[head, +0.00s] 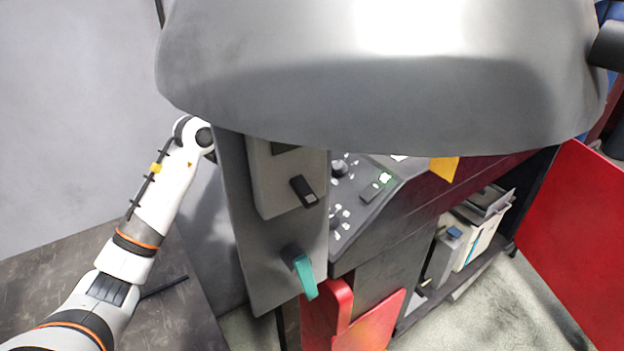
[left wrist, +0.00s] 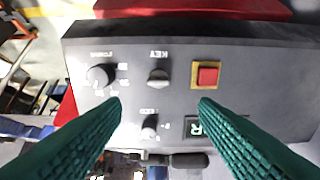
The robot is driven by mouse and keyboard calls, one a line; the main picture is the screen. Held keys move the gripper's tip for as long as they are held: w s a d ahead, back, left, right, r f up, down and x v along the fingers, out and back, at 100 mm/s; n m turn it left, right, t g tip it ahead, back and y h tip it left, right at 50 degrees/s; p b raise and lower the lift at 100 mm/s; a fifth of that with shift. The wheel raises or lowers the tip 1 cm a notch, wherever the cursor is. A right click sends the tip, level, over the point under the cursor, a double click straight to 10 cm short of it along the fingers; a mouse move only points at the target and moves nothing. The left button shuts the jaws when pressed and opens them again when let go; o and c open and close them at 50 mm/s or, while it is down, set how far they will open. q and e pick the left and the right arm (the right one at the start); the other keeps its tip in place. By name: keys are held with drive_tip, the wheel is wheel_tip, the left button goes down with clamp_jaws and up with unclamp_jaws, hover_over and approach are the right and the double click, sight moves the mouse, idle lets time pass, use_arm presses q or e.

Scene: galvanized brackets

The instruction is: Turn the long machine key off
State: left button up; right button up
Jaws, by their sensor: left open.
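In the left wrist view, a round dark knob (left wrist: 158,77) sits under the label KEY on a dark control panel (left wrist: 260,90). The label's letters look reversed. My left gripper (left wrist: 160,104) has its two teal fingers spread wide, empty, with the KEY knob seen between and beyond the fingertips. No finger appears to touch it. The knob's exact setting is too small to read. My right gripper does not show.
Beside the KEY knob are a larger dial (left wrist: 101,76), a red square button (left wrist: 208,75) and a smaller knob (left wrist: 149,127). In the head view a big grey hood (head: 330,105) overhangs.

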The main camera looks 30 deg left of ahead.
use_arm(q)
drive_tip(key=p+x, duration=0.2)
drive_tip(key=x, duration=0.8)
drive_tip(key=shift+d+f, duration=0.1)
drive_tip(key=shift+d, duration=0.05)
drive_tip(key=shift+w+d+f+p, duration=0.2)
drive_tip(key=shift+f+p, duration=0.15)
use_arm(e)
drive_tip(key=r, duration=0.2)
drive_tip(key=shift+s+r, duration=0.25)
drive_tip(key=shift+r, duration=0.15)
use_arm(q)
drive_tip(key=shift+w+f, duration=0.1)
drive_tip(key=c, duration=1)
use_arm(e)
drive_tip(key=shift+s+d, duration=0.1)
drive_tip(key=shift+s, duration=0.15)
